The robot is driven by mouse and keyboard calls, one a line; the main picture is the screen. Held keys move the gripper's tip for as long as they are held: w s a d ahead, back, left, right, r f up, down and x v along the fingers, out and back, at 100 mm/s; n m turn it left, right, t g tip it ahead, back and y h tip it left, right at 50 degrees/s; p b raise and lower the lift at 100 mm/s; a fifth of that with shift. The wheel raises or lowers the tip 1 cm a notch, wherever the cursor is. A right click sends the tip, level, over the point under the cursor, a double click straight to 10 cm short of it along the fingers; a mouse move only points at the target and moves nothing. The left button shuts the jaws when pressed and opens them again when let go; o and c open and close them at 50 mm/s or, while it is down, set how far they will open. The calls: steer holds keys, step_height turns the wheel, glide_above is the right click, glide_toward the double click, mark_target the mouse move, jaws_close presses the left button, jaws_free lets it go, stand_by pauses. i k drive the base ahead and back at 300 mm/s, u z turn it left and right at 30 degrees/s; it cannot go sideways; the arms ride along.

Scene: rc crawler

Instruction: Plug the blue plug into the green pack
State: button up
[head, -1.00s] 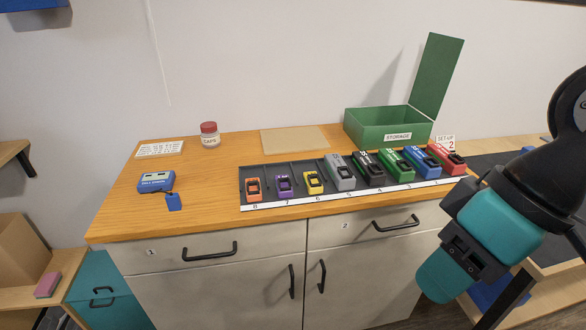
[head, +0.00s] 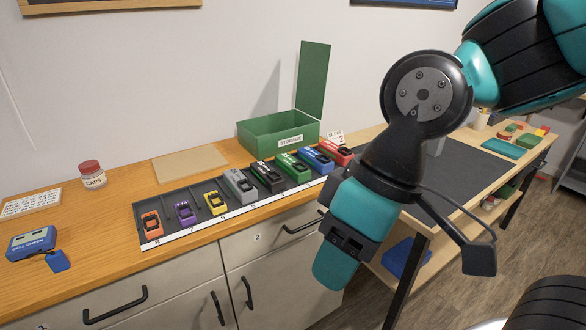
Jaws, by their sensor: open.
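The blue plug (head: 58,261) lies on the wooden counter at the far left, beside the blue cell checker (head: 31,243) and joined to it by a short dark lead. The green pack (head: 293,166) sits in the dark rack, between the black pack and the blue pack. Its socket is too small to make out. My gripper (head: 346,243) is at the lower end of my folded arm, in front of the counter's right end. It is open, with nothing seen in it, well apart from the plug and the pack. Its fingers show poorly.
The numbered rack (head: 188,241) also holds orange, purple, yellow, grey, black, blue and red packs. Behind it are an open green storage box (head: 280,133) and a tan board (head: 190,167). A caps jar (head: 92,176) stands at left. A lower workbench (head: 450,185) is at right.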

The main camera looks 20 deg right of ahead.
mark_target(299, 171)
steer(key=k, duration=0.55)
steer(key=u, duration=0.5)
steer(key=i, duration=0.6)
steer(key=u, duration=0.8)
steer(key=i, duration=0.65)
steer(key=u, duration=0.25)
